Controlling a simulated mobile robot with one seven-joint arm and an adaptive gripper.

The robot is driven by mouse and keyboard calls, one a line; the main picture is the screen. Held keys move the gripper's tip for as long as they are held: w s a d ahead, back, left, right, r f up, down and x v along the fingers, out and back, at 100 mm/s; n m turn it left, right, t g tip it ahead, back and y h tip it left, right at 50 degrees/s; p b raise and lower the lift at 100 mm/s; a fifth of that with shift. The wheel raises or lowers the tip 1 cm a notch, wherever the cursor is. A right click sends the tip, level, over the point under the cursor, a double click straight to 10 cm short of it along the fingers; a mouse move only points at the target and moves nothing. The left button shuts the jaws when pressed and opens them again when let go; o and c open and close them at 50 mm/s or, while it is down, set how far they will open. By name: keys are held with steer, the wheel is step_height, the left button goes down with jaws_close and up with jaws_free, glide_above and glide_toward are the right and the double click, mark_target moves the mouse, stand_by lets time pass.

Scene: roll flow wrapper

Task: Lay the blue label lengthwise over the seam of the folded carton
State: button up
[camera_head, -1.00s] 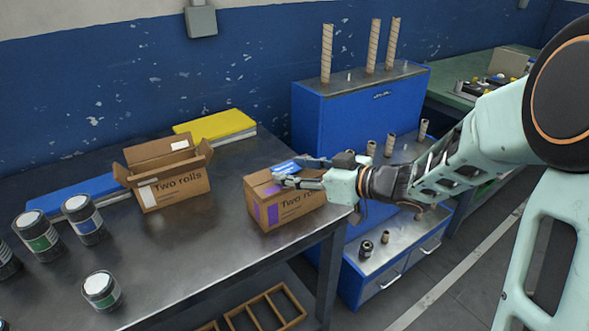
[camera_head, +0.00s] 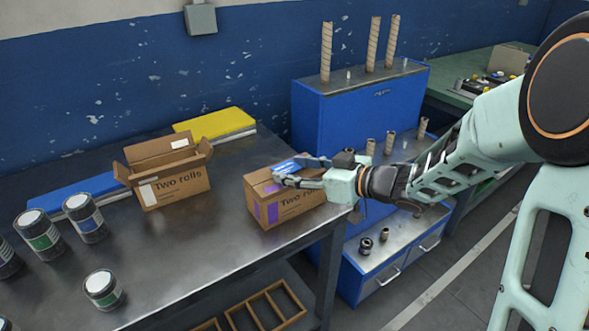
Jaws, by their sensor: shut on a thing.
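The folded carton (camera_head: 291,207) is a closed brown box marked "Two rolls" with a purple patch on its front. It stands near the right edge of the dark metal table. The blue label (camera_head: 285,167) is at the carton's top, between my fingers. My gripper (camera_head: 283,178) reaches in from the right, shut on the label, just over the carton's top. My fingers hide part of the top and seam. I cannot tell whether the label touches the carton.
An open "Two rolls" carton (camera_head: 173,187) stands to the left. Several dark jars (camera_head: 103,290) are at the table's left. A yellow stack (camera_head: 216,125) and a blue one (camera_head: 72,197) lie behind. A blue cabinet (camera_head: 343,126) stands behind my gripper.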

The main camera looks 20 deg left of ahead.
steer(key=o, duration=0.7)
steer(key=shift+o, duration=0.2)
steer(key=shift+d, duration=0.1)
steer(key=v, duration=1.2)
steer(key=shift+s, duration=0.1)
